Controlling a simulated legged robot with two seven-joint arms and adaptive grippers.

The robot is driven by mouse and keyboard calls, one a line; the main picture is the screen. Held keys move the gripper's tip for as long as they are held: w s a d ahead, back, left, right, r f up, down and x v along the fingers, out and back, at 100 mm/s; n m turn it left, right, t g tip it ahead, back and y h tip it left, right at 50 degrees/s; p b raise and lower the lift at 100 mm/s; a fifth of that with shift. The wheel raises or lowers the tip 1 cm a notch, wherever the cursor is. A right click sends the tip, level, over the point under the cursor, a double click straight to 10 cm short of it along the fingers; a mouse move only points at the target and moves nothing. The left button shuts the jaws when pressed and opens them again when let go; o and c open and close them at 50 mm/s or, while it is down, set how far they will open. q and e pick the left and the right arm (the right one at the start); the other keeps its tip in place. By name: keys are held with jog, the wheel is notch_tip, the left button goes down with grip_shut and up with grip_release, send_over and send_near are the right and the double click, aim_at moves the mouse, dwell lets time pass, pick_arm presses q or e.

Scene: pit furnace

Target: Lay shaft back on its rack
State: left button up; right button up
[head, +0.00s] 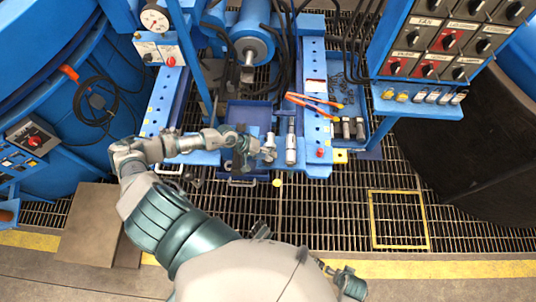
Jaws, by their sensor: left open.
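A silver, rod-like part (291,142), which looks like the shaft, lies along the blue bench in the middle of the head view. My left gripper (269,149) is open, just to the left of this part; a small gap seems to show between them. I cannot tell whether the part rests in a rack. A dark upright fixture (241,150) stands by my left wrist and is partly hidden by it. My right gripper is not in view; only a piece of my right arm shows at the bottom.
Orange-handled pliers (314,101) lie on the right blue rail (316,65). A blue motor (252,38) sits behind. A control panel (446,40) hangs at the upper right. A yellow-framed grating (398,220) is clear on the floor. A large furnace wall stands left.

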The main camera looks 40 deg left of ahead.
pick_arm(q)
jog(key=shift+s+a+f, duration=0.4)
jog(key=shift+s+a, duration=0.05)
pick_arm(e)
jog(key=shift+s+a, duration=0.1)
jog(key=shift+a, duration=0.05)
pick_arm(q)
jog(key=shift+a, duration=0.3)
jog(key=v, duration=1.1)
jog(key=shift+a+r, duration=0.3)
jog(key=shift+a, duration=0.05)
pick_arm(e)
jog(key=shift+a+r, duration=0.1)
pick_arm(q)
jog(key=shift+d+r, duration=0.1)
jog(key=shift+d, duration=0.15)
